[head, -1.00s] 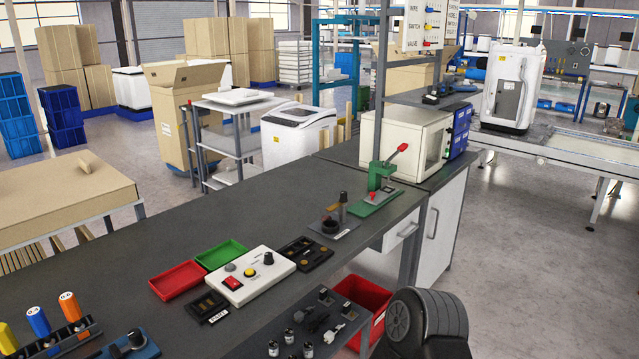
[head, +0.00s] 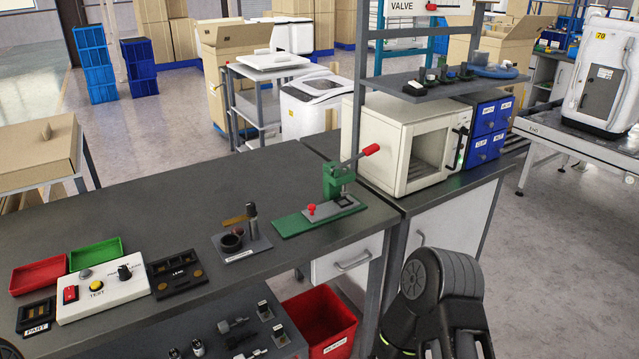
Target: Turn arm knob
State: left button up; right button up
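A white control box (head: 104,296) lies on the dark workbench at the left. A black knob (head: 125,272) stands at its right rear corner, with a small label beside it that I cannot read clearly. A yellow button (head: 96,287) marked TEST, a red switch (head: 70,293) and a grey round button (head: 85,273) are also on the box. My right arm shows as dark links at the bottom right, well away from the box, beyond the bench's front edge. My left gripper is out of view.
Red (head: 38,275) and green (head: 95,253) trays lie behind the box. A black panel (head: 176,273) sits close to its right. A green lever press (head: 318,215) stands farther right. A red bin (head: 322,322) and a lower shelf with small parts are below the bench front.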

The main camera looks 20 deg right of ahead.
aim_at(252, 212)
jog(key=l, duration=1.35)
jog(key=i, duration=0.05)
